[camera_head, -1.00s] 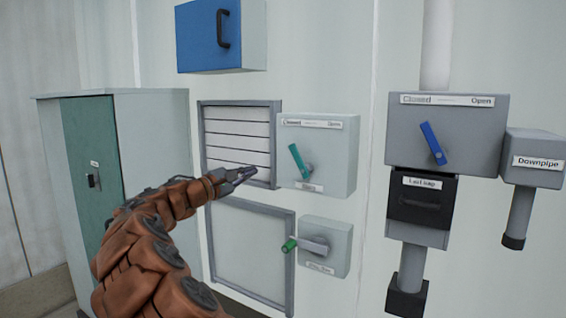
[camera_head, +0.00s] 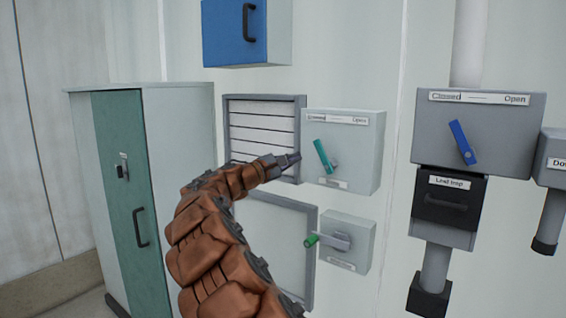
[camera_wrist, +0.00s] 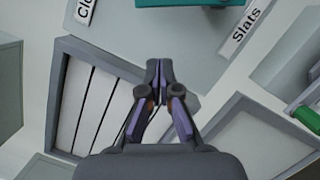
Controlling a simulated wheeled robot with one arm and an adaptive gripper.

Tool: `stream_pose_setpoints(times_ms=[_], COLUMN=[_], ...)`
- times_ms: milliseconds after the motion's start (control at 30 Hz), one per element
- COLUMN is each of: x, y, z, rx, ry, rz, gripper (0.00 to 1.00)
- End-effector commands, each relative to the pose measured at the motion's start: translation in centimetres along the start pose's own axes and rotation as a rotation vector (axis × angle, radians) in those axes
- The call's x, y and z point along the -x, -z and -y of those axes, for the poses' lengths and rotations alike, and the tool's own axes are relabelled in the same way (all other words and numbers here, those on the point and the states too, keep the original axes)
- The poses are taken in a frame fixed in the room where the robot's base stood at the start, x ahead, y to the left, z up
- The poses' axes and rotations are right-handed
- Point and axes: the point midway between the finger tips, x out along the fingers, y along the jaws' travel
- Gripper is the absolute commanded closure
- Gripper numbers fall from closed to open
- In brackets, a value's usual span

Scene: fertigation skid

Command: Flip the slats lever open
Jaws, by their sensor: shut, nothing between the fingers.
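The slats lever is a teal handle (camera_head: 323,156) on a pale grey box (camera_head: 358,150) beside a slatted vent (camera_head: 262,125). It leans up and left, toward the "Closed" end of the box's label strip. In the wrist view the teal lever (camera_wrist: 185,2) shows only partly at the top edge, and the "Slats" label (camera_wrist: 239,31) is to its right. My gripper (camera_head: 296,157) is shut and empty, just left of the box and lever and apart from the lever. In the wrist view my gripper (camera_wrist: 158,66) points at the box face below the lever.
Below is another box with a green-tipped lever (camera_head: 326,241). To the right are a grey box with a blue lever (camera_head: 462,142) and a black "Leaf trap" box (camera_head: 449,203). A blue cabinet (camera_head: 224,30) hangs above. A green-doored locker (camera_head: 133,200) stands left.

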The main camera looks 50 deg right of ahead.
Motion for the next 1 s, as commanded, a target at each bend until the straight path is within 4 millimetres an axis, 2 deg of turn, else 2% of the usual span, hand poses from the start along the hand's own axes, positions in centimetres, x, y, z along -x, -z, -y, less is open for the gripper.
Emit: stream_pose_setpoints(times_ms=[167, 300, 600, 1000], x=[-2.4, -2.3, -2.9, -2.9], y=[0.0, -1.5, -3.5, -3.9], z=[0.1, -0.1, 0.1, 0.1], rx=[0.002, 0.002, 0.002, 0.001], ry=[0.003, 0.000, 0.001, 0.001], rz=[0.001, 0.004, 0.001, 0.000], gripper=[1.00, 1.00, 1.00, 1.00])
